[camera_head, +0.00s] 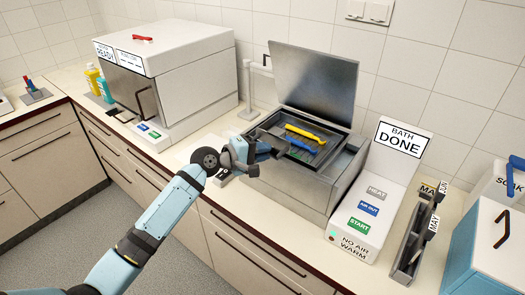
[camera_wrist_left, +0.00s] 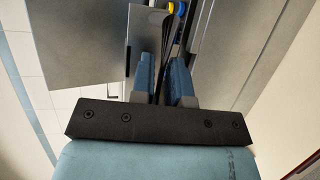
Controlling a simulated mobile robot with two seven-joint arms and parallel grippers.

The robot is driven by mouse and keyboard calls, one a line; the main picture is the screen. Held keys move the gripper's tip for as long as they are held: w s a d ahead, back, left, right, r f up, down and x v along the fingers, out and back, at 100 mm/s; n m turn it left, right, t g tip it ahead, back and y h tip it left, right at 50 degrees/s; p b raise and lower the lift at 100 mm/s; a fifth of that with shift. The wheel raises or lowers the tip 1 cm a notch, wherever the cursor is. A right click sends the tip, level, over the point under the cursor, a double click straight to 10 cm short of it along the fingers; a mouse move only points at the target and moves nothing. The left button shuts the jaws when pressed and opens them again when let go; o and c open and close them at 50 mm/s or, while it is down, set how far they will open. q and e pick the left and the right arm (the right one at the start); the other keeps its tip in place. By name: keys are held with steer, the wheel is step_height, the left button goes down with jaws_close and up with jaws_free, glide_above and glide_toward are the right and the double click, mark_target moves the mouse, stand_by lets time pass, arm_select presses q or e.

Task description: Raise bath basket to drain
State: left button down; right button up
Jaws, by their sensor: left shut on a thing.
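The bath (camera_head: 328,186) is a grey metal tank on the counter with its lid (camera_head: 313,82) standing open. The dark basket (camera_head: 300,154) is at the tank's opening and holds a yellow-handled tool (camera_head: 305,134) and a blue tool (camera_head: 302,145). My left gripper (camera_head: 268,149) is at the left side of the bath, beside the basket. In the left wrist view its fingers (camera_wrist_left: 163,76) are shut on a thin dark piece, which appears to be the basket's handle; the grip is partly hidden. My right gripper is not in view.
Right of the bath stand a control panel (camera_head: 366,212) with a "BATH DONE" sign (camera_head: 402,140), a grey rack (camera_head: 412,243) and a pale blue box (camera_head: 488,250). A large white machine (camera_head: 180,75) stands left. Counter space between it and the bath is partly clear.

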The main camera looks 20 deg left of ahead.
arm_select(q)
steer(key=shift+r, duration=0.35)
steer(key=c, duration=1.1)
jaws_free()
steer(key=shift+a+f, duration=0.1)
steer(key=shift+s+a, duration=0.2)
steer(key=shift+s, duration=0.05)
steer(key=b+v, duration=0.2)
steer(key=v, duration=1.1)
steer(key=shift+s, duration=0.15)
